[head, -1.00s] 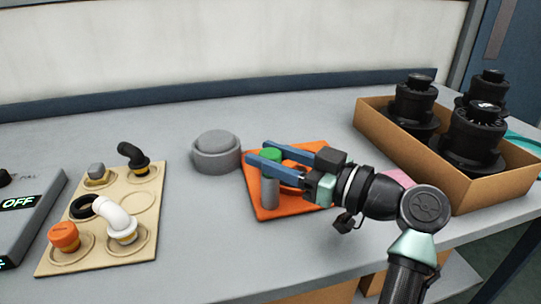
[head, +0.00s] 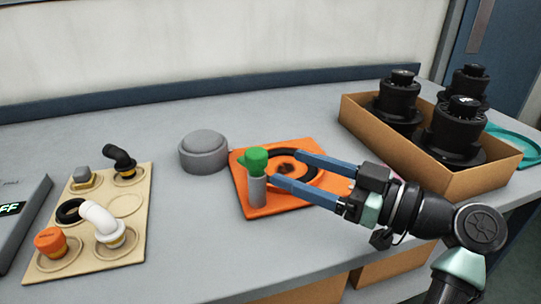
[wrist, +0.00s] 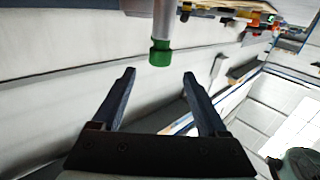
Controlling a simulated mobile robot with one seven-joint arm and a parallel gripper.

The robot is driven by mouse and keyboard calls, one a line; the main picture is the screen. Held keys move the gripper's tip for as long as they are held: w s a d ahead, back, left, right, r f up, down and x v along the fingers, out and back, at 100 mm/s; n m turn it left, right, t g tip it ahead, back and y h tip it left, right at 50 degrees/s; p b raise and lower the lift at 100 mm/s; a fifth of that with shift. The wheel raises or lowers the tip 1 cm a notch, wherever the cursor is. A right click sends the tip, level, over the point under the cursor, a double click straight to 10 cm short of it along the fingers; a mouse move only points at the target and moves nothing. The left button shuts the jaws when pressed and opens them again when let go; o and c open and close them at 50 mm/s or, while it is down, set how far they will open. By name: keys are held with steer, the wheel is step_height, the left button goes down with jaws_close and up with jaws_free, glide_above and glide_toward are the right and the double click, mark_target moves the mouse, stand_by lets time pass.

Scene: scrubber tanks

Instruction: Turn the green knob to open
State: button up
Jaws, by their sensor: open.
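The green knob (head: 255,158) sits on top of a short grey post (head: 257,191) at the left part of an orange plate (head: 286,143). A small part of the knob sticks out to the left. My gripper (head: 286,168) is open and empty, to the right of the knob. The near finger's tip is close to the post; I cannot tell whether it touches. In the wrist view the green knob (wrist: 160,54) is ahead of and between the two open fingertips (wrist: 159,75), not gripped.
A black ring (head: 268,157) lies on the orange plate. A grey round cap (head: 204,150) stands behind left. A beige board (head: 135,228) with several fittings is at left. A cardboard box (head: 490,180) of black parts stands at right. The tabletop between board and plate is clear.

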steer(key=v, duration=0.5)
steer(key=w+a+r+m+t+h, duration=0.3)
steer(key=r+t+h, duration=0.1)
steer(key=r+h, duration=0.15)
steer(key=w+a+r+m+t+h, duration=0.3)
steer(key=r+m+t+h, duration=0.1)
steer(key=r, duration=0.2)
steer(key=s+a+r+m+t+h, duration=0.25)
steer(key=s+r+t, duration=0.25)
steer(key=s+r, duration=0.35)
steer(key=s+a+r+m+t+h, duration=0.1)
steer(key=s+a+r+t+h, duration=0.2)
steer(key=s+r, duration=0.5)
step_height(320, 180, up, 29)
steer(key=d+t+p, duration=0.1)
steer(key=p, duration=2.7)
steer(key=shift+w+f+m, duration=0.25)
steer(key=shift+m, duration=0.1)
